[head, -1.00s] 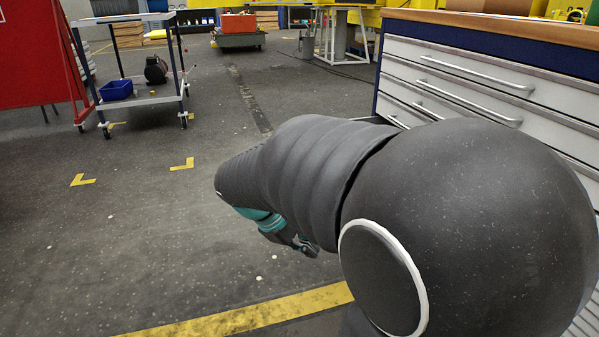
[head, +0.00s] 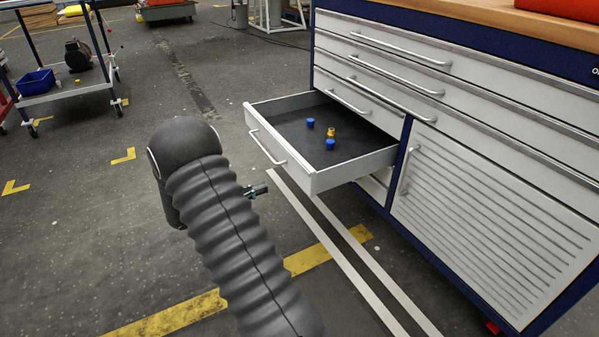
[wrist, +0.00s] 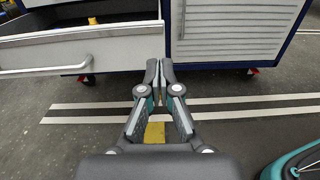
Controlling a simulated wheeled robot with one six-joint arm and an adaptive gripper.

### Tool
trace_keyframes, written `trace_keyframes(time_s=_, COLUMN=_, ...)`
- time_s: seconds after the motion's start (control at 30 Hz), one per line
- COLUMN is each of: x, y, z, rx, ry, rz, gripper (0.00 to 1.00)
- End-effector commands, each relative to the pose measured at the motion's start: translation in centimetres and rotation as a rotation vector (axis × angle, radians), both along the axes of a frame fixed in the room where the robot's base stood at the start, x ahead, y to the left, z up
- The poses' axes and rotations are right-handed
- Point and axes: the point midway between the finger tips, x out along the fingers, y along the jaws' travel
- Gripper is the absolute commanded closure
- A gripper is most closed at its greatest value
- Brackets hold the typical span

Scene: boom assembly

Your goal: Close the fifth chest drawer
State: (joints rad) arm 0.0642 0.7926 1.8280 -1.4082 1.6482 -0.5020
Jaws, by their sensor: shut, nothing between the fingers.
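The chest (head: 400,140) is blue with white drawer fronts. One lower drawer (head: 347,178) is pulled far out at its left side, below several shut drawers. Its front carries a bar handle (head: 266,148). Two blue pieces and an orange one lie in it. In the wrist view the drawer front (wrist: 110,48) fills the upper left, with the handle (wrist: 45,70) along it. My gripper (head: 264,189) is shut and empty, in front of the drawer front. In the wrist view my gripper's fingertips (wrist: 160,70) overlap the right end of the drawer front; contact cannot be told.
A louvred cabinet door (head: 490,215) is right of the drawer. A cart (head: 70,95) with a blue bin (head: 36,81) stands at the upper left. White and yellow lines mark the floor, which is clear left of the drawer.

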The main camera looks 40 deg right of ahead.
Motion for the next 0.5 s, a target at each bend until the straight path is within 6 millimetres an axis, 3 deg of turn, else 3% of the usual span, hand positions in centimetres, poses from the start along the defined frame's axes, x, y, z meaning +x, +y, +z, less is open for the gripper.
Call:
trace_keyframes(time_s=0.23, x=-0.1, y=-1.7, z=-0.2, rx=-0.012, ry=0.016, rz=0.007, gripper=1.0)
trace_keyframes(time_s=0.5, x=-1.3, y=-6.4, z=-0.2, rx=-0.011, ry=0.015, rz=0.005, gripper=1.0)
